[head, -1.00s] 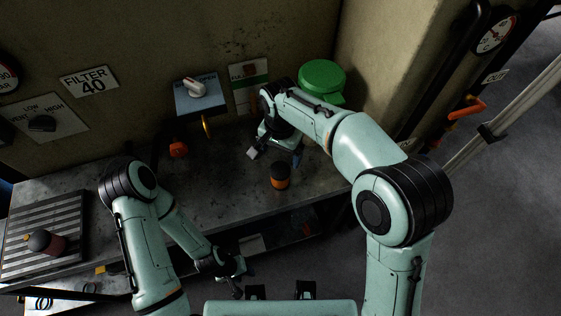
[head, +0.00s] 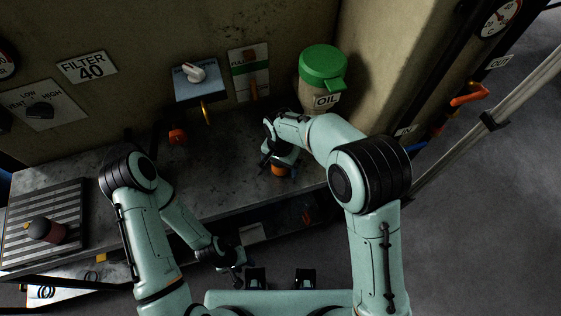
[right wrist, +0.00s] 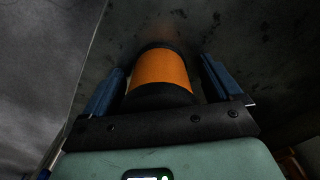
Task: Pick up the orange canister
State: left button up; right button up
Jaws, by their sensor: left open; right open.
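The orange canister (head: 279,170) with dark ends stands on the grey workbench (head: 235,175) near its front edge. My right gripper partly covers it in the head view. In the right wrist view the canister (right wrist: 161,72) lies between the two blue fingers of my right gripper (right wrist: 164,82), which is open. Gaps show on both sides of the canister, so the fingers look apart from it. My left gripper (head: 237,270) is open and empty, low in front of the bench and away from the canister.
A green-lidded oil container (head: 322,75) stands at the back right corner. A blue box with a white knob (head: 195,75) is on the back wall. A ribbed plate (head: 62,205) with a dark reddish object (head: 46,229) is at the left. The middle of the bench is clear.

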jog(key=c, duration=1.2)
pick_arm(q)
jog(key=shift+w+r+p, duration=0.4)
jog(key=shift+r+p, duration=0.1)
jog(key=shift+r, duration=0.15)
jog(key=shift+w+r+p, duration=0.4)
jog(key=shift+r+p, duration=0.05)
jog(key=shift+r, duration=0.15)
pick_arm(e)
notch_tip(320, 180, up, 20)
jog(key=shift+r, duration=0.1)
